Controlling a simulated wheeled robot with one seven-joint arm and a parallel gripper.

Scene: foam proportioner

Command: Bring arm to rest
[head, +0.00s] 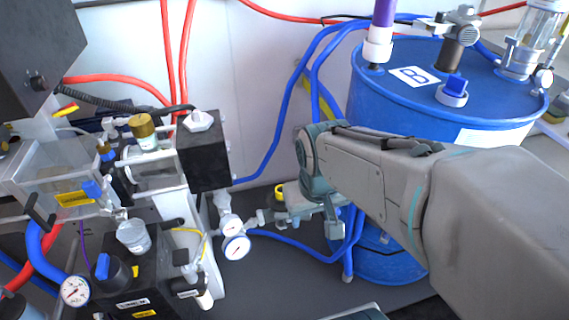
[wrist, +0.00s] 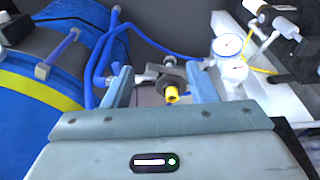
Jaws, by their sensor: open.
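My arm reaches in from the right in the head view, in front of the blue drum marked B (head: 400,110). A grey fitting with a yellow end (wrist: 172,94) shows between and beyond the fingers. I cannot tell whether a finger touches it. In the head view the arm hides part of the drum's front.
The proportioner machine (head: 203,160) with several hoses stands left of my gripper. Two pressure gauges (head: 236,247) sit close to the fingertips. Blue hoses (head: 290,110) run between machine and drum. Some dark floor (head: 290,285) is clear below the gripper.

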